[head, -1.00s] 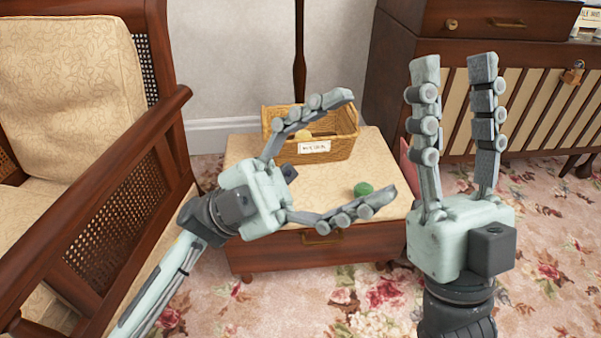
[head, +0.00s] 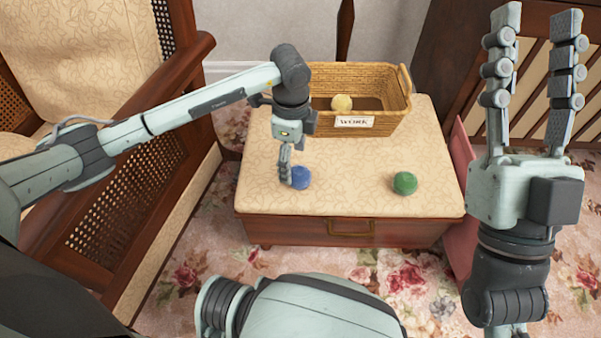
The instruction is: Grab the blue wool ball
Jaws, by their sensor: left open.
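The blue wool ball (head: 301,178) lies on the cream padded top of the low wooden stool (head: 345,205), left of its middle. My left gripper (head: 287,180) points down from above, its fingertips at the left side of the ball near the stool top. It is open; one finger hides most of the other, and I cannot tell whether it touches the ball. My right gripper (head: 538,20) points up at the right, its two fingers apart and nothing between them.
A green wool ball (head: 405,183) lies on the stool to the right. A wicker basket (head: 395,98) labelled "WORK" stands at the back of the stool with a yellow ball (head: 341,103) inside. A wooden armchair (head: 140,140) stands close on the left. A pink object (head: 461,190) is beside the stool's right side.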

